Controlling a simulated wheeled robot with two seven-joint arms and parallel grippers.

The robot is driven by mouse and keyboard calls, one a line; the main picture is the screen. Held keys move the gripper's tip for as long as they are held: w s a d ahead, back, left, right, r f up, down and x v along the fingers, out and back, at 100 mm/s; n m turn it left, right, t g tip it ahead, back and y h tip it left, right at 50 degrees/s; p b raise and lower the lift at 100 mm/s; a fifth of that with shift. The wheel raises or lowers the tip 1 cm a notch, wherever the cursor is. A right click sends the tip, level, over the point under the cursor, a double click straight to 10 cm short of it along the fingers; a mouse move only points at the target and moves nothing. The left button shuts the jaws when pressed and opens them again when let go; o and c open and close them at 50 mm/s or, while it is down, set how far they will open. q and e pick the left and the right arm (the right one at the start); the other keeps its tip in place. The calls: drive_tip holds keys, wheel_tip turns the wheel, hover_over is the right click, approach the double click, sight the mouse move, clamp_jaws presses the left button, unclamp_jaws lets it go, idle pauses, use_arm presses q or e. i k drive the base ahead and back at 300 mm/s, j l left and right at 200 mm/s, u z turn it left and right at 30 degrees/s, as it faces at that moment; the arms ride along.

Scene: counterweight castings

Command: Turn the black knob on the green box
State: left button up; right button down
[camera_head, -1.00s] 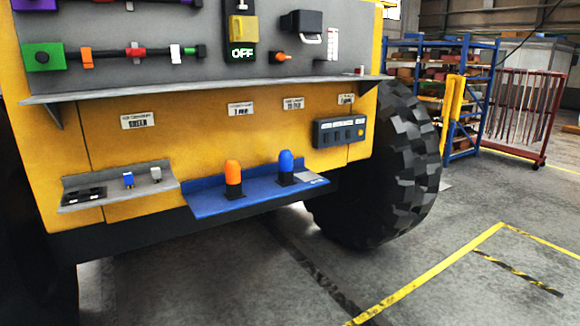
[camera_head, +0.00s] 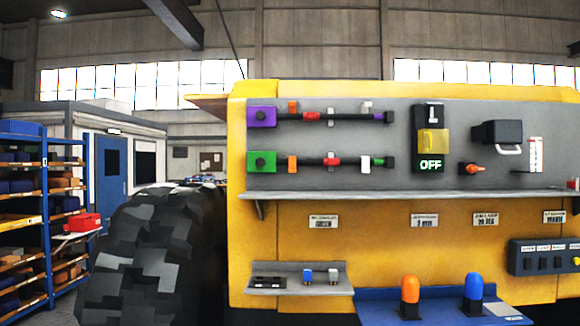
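The green box (camera_head: 254,168) is mounted on the grey panel of the yellow machine, at the panel's lower left. Its round black knob (camera_head: 260,162) faces me. A black bar runs right from the box, carrying an orange, a red and a white clip, and ends in a black block (camera_head: 390,161). Neither of my grippers shows in the view.
A purple box (camera_head: 262,117) with a similar bar sits just above. A grey shelf (camera_head: 420,196) juts out below the panel. Lower down are a small grey ledge (camera_head: 340,281) and a blue tray (camera_head: 375,310). A large tyre (camera_head: 150,258) stands left.

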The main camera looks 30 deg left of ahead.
sight(260, 162)
drive_tip(key=u, duration=1.25)
